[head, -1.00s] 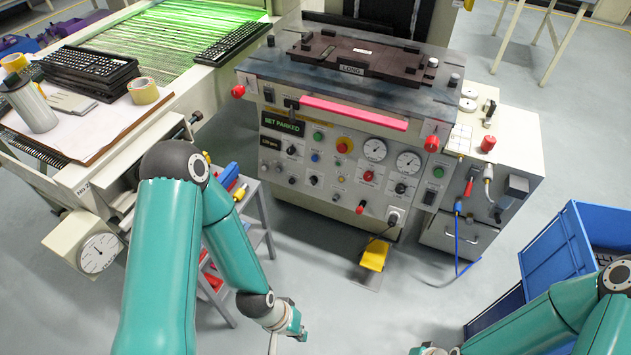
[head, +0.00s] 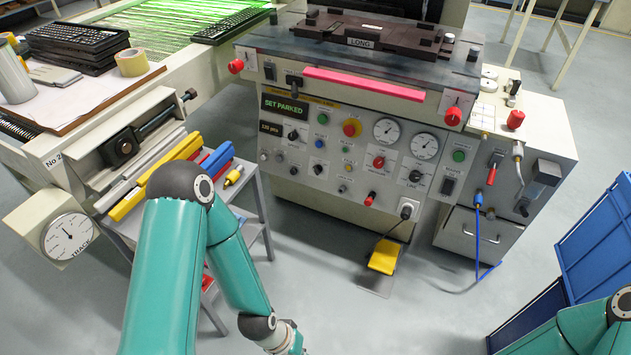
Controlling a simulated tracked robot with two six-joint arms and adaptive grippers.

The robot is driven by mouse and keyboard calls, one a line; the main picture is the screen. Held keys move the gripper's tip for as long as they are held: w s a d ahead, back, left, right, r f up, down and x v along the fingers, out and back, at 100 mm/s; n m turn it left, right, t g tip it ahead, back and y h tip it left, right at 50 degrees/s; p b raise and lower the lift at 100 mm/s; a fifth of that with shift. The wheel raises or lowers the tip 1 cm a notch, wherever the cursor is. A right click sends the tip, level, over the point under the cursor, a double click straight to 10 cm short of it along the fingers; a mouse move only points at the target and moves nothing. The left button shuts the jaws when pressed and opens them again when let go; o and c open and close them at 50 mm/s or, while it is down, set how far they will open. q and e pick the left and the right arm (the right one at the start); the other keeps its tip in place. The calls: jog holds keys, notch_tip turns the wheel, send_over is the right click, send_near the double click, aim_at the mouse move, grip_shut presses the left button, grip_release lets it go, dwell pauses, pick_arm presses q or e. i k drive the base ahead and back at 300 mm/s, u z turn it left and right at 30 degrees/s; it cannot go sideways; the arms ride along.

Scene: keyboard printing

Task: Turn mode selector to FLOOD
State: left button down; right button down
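The machine's control panel (head: 342,150) faces me, with a display reading SET PARKED (head: 283,108). It carries several dark rotary knobs: one below the display (head: 294,134), one at lower centre (head: 318,169) and one at right (head: 415,177). Their small labels are too blurred to tell which is the mode selector or where it points. My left arm hangs in front, left of the panel, its wrist at the bottom edge and clear of the knobs; its fingers are out of the picture. My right arm shows only at the lower right corner, its gripper out of view.
A pink bar (head: 363,84) runs above the panel, with red knobs at both ends. A yellow foot pedal (head: 385,256) lies on the floor below. A stepped stand with coloured bars (head: 155,178) is at left, blue crates (head: 598,245) at right. The floor before the panel is open.

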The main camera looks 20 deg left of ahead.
aim_at(317, 168)
jog(key=z, duration=0.4)
jog(key=i, duration=1.25)
jog(key=u, duration=1.95)
